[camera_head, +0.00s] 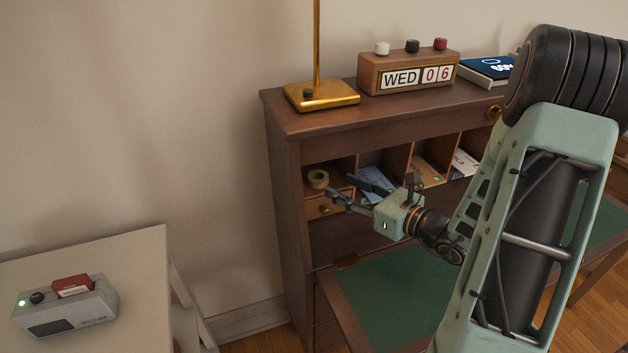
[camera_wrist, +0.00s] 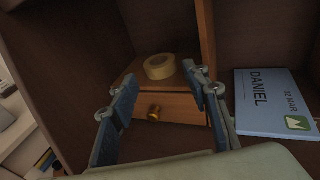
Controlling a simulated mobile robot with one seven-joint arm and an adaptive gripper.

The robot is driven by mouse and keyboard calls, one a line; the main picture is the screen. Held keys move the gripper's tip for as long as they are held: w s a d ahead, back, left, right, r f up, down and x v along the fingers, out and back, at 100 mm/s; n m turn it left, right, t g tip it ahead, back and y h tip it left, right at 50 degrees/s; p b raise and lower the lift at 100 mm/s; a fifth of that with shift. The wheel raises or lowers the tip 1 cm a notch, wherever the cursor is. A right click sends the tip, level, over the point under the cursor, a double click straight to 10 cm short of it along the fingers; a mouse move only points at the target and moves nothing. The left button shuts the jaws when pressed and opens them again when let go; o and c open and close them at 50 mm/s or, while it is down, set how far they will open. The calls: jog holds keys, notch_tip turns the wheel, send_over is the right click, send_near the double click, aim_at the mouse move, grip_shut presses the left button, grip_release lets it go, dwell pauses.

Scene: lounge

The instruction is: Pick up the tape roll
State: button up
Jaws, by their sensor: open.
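The tape roll (camera_head: 318,179) is a small beige ring lying flat in the leftmost cubby of the wooden desk's upper part. In the wrist view the tape roll (camera_wrist: 159,66) rests on top of a small drawer with a brass knob (camera_wrist: 154,113). My gripper (camera_head: 344,189) is open and empty in front of this cubby, just right of the roll in the head view. In the wrist view my gripper's fingers (camera_wrist: 158,88) stand apart on either side of the drawer front, with the roll beyond and between them. The roll is fully visible there.
A cubby divider (camera_wrist: 206,40) stands just right of the roll. A blue card (camera_wrist: 270,100) lies in the neighbouring cubby. The desk top (camera_head: 375,108) carries a brass lamp base (camera_head: 321,96) and a calendar block (camera_head: 408,73). A grey device (camera_head: 66,308) sits on a table at left.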

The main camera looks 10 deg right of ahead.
aim_at(323, 179)
jog(key=x, duration=0.7)
jog(key=shift+w+a+f+b, duration=0.1)
jog(key=shift+w+a+b, duration=0.15)
jog(key=shift+b, duration=0.1)
jog(key=shift+c, duration=0.4)
jog(key=c, duration=0.5)
